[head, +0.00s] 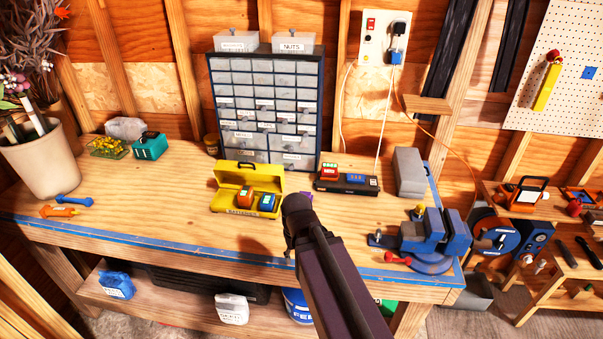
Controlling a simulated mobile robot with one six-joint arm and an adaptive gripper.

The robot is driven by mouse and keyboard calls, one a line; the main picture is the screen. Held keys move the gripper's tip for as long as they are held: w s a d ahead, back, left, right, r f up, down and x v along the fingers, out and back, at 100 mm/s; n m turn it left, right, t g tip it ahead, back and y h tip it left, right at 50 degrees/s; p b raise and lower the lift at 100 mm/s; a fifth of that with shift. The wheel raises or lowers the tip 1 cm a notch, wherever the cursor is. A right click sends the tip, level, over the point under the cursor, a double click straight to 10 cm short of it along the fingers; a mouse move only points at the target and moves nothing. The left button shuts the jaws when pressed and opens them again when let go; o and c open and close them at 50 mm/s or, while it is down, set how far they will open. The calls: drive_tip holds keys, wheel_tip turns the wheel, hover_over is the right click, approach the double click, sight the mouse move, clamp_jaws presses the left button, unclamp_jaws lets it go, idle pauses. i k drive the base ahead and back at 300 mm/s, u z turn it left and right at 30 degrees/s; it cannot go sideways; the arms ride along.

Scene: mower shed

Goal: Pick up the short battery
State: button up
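An open yellow box (226,201) with a batteries label stands on the workbench, its lid tilted back. An orange-red battery (245,195) and a blue battery (267,203) are in it. Beyond it to the right, a black charger (330,185) bears a red battery (329,171) and a blue unit (355,178). A purple thing (307,197) shows partly behind my arm. I cannot tell for sure which battery is the short one. The dark end of my arm, with my gripper (292,244), is over the bench just right of the yellow box. The fingers are mostly hidden.
A drawer cabinet (265,100) stands behind the box. A blue vise (435,232) and a grey block (409,172) are on the right. The bench left of the yellow box is clear.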

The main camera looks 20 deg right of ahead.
sight(329, 170)
drive_tip(key=u, duration=0.5)
drive_tip(key=k, duration=0.45)
drive_tip(key=z, duration=1.25)
drive_tip(key=i, duration=1)
drive_tip(key=z, duration=0.05)
